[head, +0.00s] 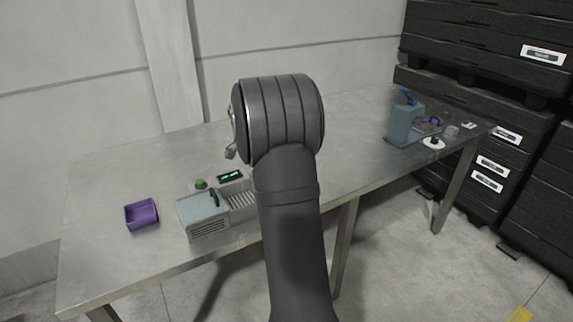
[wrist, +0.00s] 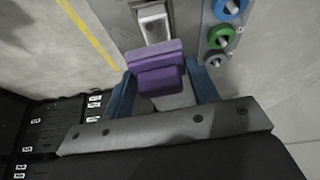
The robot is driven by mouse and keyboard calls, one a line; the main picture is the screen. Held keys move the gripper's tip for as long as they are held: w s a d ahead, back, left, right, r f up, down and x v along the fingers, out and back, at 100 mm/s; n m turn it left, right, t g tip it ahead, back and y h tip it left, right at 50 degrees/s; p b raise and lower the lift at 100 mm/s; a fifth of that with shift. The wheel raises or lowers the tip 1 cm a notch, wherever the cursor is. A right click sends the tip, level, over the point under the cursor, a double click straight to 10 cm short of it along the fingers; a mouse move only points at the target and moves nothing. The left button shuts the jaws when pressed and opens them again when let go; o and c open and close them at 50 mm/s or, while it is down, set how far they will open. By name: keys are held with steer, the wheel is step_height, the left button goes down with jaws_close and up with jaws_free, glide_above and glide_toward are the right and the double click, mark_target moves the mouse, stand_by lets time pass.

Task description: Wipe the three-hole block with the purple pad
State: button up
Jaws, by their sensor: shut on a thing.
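My gripper (wrist: 162,85) shows in the wrist view with its two blue fingers on either side of the purple pad (wrist: 160,70). It is shut on the pad. Just beyond the pad is a grey body with a pale rectangular piece (wrist: 154,24) in a recess. At its right is a grey part with three round holes in a row, ringed blue, green and grey-purple; this looks like the three-hole block (wrist: 207,36). The pad appears beside the holes; I cannot tell whether it touches anything. In the head view my arm hides the gripper and pad.
A steel table (head: 105,215) runs along the wall. On it are a purple tray (head: 141,214), a grey machine (head: 203,217) with a green button and display, and a blue-grey box (head: 404,125) with small items at right. Black stacked crates (head: 470,85) stand behind. The table's left end is clear.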

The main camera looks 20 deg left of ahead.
steer(key=shift+f, duration=3.8)
steer(key=shift+w+d+f, duration=0.25)
steer(key=shift+w+d, duration=0.3)
steer(key=shift+d, duration=0.05)
steer(key=shift+c, duration=0.5)
steer(key=shift+w+d, duration=1.85)
steer(key=shift+s+a, duration=2.45)
steer(key=shift+a, duration=0.05)
steer(key=shift+d+r, duration=0.1)
steer(key=shift+r, duration=4.05)
